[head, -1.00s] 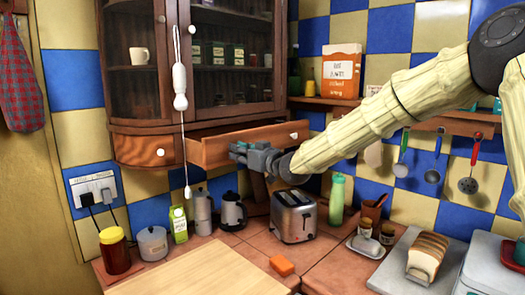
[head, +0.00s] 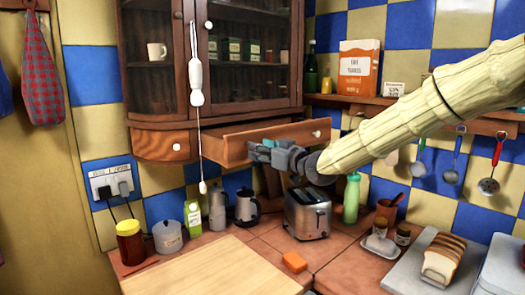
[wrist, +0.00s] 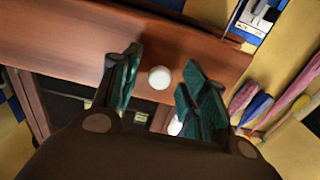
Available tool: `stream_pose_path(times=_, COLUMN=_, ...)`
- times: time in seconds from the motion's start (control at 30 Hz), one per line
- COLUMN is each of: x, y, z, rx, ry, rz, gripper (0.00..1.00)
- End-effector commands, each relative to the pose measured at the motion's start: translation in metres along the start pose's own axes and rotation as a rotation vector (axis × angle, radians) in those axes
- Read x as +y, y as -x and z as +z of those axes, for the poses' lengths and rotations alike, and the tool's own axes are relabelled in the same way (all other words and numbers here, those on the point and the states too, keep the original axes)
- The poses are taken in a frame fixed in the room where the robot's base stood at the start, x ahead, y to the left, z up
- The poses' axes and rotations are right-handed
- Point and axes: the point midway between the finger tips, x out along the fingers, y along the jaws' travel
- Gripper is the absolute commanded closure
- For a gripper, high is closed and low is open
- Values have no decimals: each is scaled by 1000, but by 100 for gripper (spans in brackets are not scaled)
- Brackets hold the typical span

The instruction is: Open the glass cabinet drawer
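The glass cabinet (head: 250,55) hangs on the tiled wall in the head view. Its right drawer (head: 237,148) stands out from the cabinet at a slant and looks partly open. A white knob (head: 316,134) shows near the right end of its front. My gripper (head: 275,152) is in front of the drawer's middle. In the wrist view my gripper (wrist: 155,92) has its fingers apart, on either side of a round white knob (wrist: 159,77) on the brown drawer front (wrist: 110,40). No firm contact with the knob shows.
A left drawer (head: 155,143) is shut. A white pull cord (head: 196,90) hangs before the cabinet. Utensils hang at right, near my arm.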

Motion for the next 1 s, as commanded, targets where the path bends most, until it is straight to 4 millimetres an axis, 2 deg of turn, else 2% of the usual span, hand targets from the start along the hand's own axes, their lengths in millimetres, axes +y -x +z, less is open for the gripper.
stream_pose_path(times=0.2, x=0, y=2, z=0, rx=0, ry=0, rz=0, gripper=56)
stream_pose_path(times=0.33, x=1, y=11, z=-1, rx=1, ry=-1, rz=1, gripper=56)
stream_pose_path(times=0.8, x=1, y=92, z=0, rx=0, ry=-2, rz=1, gripper=56)
stream_pose_path(times=1.0, x=0, y=113, z=0, rx=0, ry=-1, rz=0, gripper=56)
